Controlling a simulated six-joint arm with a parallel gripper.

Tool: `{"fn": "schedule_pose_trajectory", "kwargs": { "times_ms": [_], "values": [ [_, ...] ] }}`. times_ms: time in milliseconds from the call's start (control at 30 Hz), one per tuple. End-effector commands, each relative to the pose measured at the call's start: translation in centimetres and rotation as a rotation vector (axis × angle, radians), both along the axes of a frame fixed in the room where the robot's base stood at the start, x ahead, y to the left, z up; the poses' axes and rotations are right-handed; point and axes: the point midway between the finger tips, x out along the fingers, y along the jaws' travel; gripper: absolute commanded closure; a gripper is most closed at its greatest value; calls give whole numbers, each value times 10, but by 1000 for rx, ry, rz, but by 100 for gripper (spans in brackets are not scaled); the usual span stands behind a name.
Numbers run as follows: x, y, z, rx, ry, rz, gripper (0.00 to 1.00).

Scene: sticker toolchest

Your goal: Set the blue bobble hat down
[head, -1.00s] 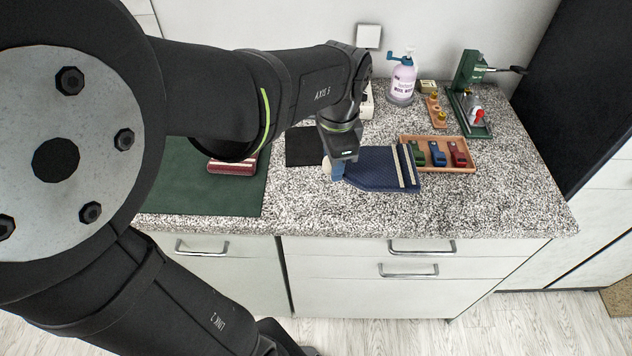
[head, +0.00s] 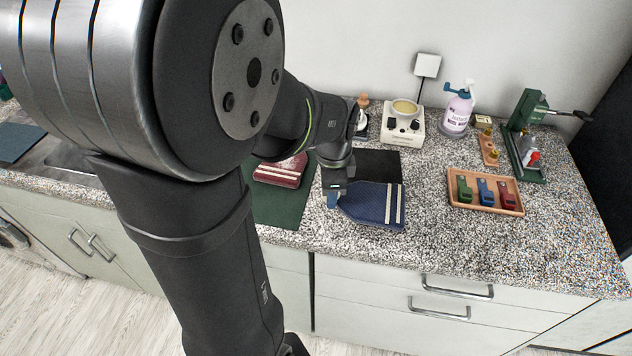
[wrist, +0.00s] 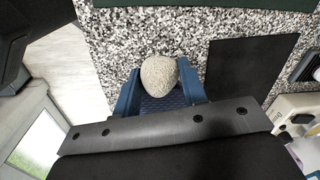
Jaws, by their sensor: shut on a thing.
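The blue bobble hat (head: 371,206) is dark navy and knitted, with two pale stripes near its wide end. It lies at or just above the speckled counter in the head view; I cannot tell whether it touches. My gripper (head: 334,198) is at its left, bobble end. In the wrist view my gripper (wrist: 161,96) has its blue fingers on either side of the hat, just below the pale grey bobble (wrist: 159,75). Part of the blue knit (wrist: 162,103) shows between the fingers. The rest is hidden behind my gripper's body.
A black mat (head: 378,165) lies just behind the hat. A dark red hat (head: 279,172) lies on a green mat (head: 283,207) to the left. A wooden tray (head: 487,207) with coloured clips stands to the right. Bare counter (head: 470,250) is in front of the tray.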

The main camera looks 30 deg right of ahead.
Motion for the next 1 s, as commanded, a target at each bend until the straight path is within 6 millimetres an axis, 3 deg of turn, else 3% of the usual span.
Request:
{"fn": "schedule_pose_trajectory", "kwargs": {
  "times_ms": [300,700,733,800,1000],
  "values": [
    [1,0,-38,1,-2,0,85],
    [1,0,-43,1,-3,1,85],
    [1,0,-43,-1,-3,1,56],
    [1,0,-42,-1,-3,1,42],
    [1,0,-42,-1,-3,1,40]
  ]
}}
